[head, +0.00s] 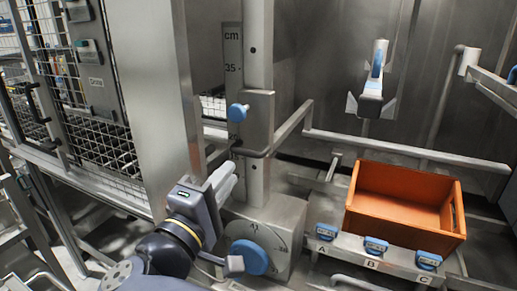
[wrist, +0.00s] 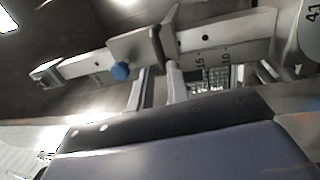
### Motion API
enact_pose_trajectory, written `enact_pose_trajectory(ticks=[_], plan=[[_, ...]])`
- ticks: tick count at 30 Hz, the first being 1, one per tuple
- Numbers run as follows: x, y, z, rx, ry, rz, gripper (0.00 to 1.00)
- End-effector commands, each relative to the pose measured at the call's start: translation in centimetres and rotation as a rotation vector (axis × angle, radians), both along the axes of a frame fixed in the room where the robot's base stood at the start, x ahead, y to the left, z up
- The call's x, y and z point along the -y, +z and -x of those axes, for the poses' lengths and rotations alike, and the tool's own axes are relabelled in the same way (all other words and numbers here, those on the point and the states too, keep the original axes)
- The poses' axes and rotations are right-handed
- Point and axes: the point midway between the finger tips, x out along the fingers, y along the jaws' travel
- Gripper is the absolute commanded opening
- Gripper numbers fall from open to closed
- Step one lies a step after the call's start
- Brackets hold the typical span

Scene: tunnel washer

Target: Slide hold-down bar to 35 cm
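The hold-down bar's carriage (head: 259,120) sits on an upright post (head: 258,45), below the 35 mark of the cm scale (head: 232,70). It has a blue knob (head: 238,112) on its left and a dark handle (head: 250,154) at its lower end. The bar (head: 400,149) reaches right from it. In the wrist view the post lies sideways, with the carriage (wrist: 138,47), knob (wrist: 120,71), handle (wrist: 157,46) and scale marks 15 and 10 showing. My gripper (head: 232,174) is open, its fingertips just below the handle; in the wrist view the fingertips (wrist: 160,68) straddle the handle's line, apparently empty.
An orange crate (head: 405,200) stands right of the post, behind blue buttons (head: 327,231) labelled A, B and C. A blue dial (head: 249,257) is at the post's base. A wire-mesh door (head: 100,140) and steel column (head: 155,90) stand left. A blue-and-white handle (head: 374,80) is on the back wall.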

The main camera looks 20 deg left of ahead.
Motion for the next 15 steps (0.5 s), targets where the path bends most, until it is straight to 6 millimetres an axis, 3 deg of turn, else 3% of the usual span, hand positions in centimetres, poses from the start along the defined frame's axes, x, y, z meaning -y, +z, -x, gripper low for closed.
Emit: enact_pose_trajectory(ticks=[6, 15], plan=[[0.4, 1.0, -4.1, 0.0, -0.004, 0.001, 0.17], [0.6, 1.4, -7.2, 0.0, -0.001, 0.001, 0.17]])
